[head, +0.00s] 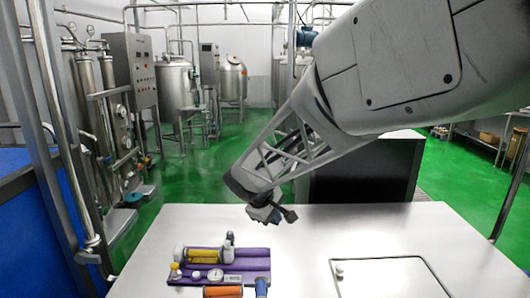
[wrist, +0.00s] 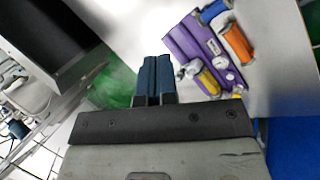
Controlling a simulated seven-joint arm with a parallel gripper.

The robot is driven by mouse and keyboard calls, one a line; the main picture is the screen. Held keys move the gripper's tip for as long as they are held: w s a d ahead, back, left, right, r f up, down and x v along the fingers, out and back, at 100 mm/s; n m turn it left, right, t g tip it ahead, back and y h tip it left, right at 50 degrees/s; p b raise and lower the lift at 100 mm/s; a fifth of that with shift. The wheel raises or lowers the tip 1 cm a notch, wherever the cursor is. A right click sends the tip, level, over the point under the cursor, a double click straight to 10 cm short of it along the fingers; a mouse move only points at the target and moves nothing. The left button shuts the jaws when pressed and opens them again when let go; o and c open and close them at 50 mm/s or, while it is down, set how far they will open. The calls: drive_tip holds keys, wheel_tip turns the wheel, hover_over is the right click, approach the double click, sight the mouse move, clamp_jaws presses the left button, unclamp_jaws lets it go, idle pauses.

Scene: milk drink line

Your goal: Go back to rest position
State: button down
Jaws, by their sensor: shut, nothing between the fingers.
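My gripper (head: 266,214) is above the white table (head: 310,228) in the head view, behind and to the right of the purple tray. Its blue fingers (wrist: 153,78) are together and empty in the wrist view. My gripper is clear of the tray and its things.
The purple tray (head: 246,268) holds a yellow cylinder (head: 203,255), a dial gauge (head: 215,275) and small white parts. An orange cylinder (head: 223,292) and a blue part (head: 261,287) are at its front. A square outlined panel (head: 390,284) with a small white piece (head: 339,271) is at right. A dark cabinet (head: 365,170) stands behind.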

drive_tip(key=s+d+r+m+g+y, duration=0.1)
drive_tip(key=s+d+r+m, duration=0.15)
drive_tip(key=s+d, duration=0.45)
drive_tip(key=s+d+r+m, duration=0.2)
drive_tip(key=s+d+m, duration=0.15)
drive_tip(key=s, duration=0.45)
drive_tip(key=s+d+m+y, duration=0.1)
drive_tip(key=s+d+m, duration=0.1)
drive_tip(key=s, duration=0.7)
drive_tip(key=s+d+f+m+y, duration=0.1)
drive_tip(key=s+d+m+y, duration=0.1)
drive_tip(key=s, duration=0.7)
drive_tip(key=shift+d+m, duration=0.3)
drive_tip(key=shift+d, duration=0.55)
